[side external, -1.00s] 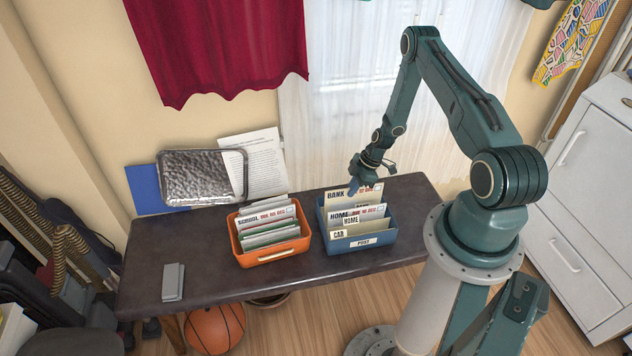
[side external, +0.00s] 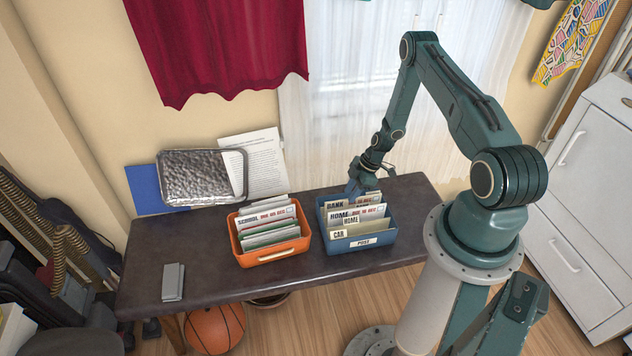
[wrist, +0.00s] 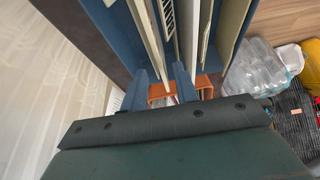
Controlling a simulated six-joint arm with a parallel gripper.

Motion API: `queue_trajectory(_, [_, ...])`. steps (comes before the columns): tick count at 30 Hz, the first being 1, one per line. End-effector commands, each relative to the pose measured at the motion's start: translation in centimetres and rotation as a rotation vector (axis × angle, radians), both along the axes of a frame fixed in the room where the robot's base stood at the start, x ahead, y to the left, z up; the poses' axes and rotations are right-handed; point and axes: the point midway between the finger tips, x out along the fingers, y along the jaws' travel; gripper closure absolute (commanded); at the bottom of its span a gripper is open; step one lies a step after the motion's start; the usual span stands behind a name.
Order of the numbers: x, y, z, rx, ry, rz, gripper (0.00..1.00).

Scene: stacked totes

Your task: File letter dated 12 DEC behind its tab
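The blue tote (side external: 381,238), marked POST, stands on the dark table. It holds cards with tabs reading BANK (side external: 335,205), HOME (side external: 340,215) and CAR (side external: 338,235), and letters with red dates, too small to read surely. My gripper (side external: 357,190) is down at the back of this tote, by the BANK tab. In the wrist view its two blue fingers (wrist: 162,72) stand apart, with the edge of a pale letter (wrist: 150,38) between them. The fingers do not appear closed on it. Which date this letter bears cannot be told.
An orange tote (side external: 270,256) with a SCHOOL tab and several letters stands left of the blue one. A metal tray (side external: 203,177) and a paper sheet (side external: 262,160) lean at the back. A small grey object (side external: 173,282) lies front left. The table's left part is mostly clear.

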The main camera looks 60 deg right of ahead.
Motion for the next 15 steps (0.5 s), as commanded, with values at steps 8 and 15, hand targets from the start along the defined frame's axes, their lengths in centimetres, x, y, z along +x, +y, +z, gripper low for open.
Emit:
queue_trajectory(8, [-0.1,-0.2,0.6,-0.001,-0.001,0.000,0.70])
queue_trajectory(15, [-0.7,-0.8,2.6,-0.001,-0.001,-0.003,0.70])
